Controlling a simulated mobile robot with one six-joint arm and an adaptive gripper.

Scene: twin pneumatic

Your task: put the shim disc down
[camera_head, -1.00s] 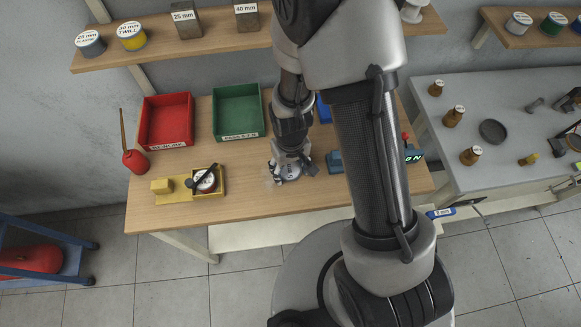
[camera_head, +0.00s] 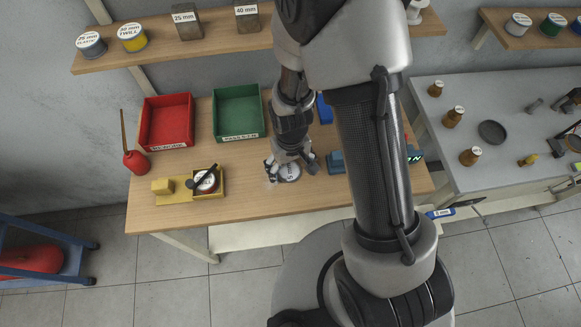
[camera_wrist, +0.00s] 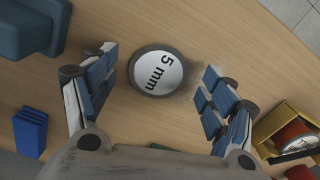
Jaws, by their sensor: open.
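The shim disc (camera_wrist: 158,71) is a round dark-rimmed disc with a white face marked "5 mm". It lies flat on the wooden workbench (camera_wrist: 140,125), and its edge also shows in the head view (camera_head: 289,173), partly covered by my gripper. My gripper (camera_wrist: 157,90) is open, with its blue-padded fingers spread on either side of the disc and a clear gap to each. In the head view my gripper (camera_head: 291,168) is low over the bench, right at the disc.
A yellow fixture (camera_head: 208,183) with a dark-handled part stands left of the disc. A red bin (camera_head: 166,121) and a green bin (camera_head: 238,112) stand behind. A blue block (camera_wrist: 25,25) is near one finger. Bare bench lies in front of the disc.

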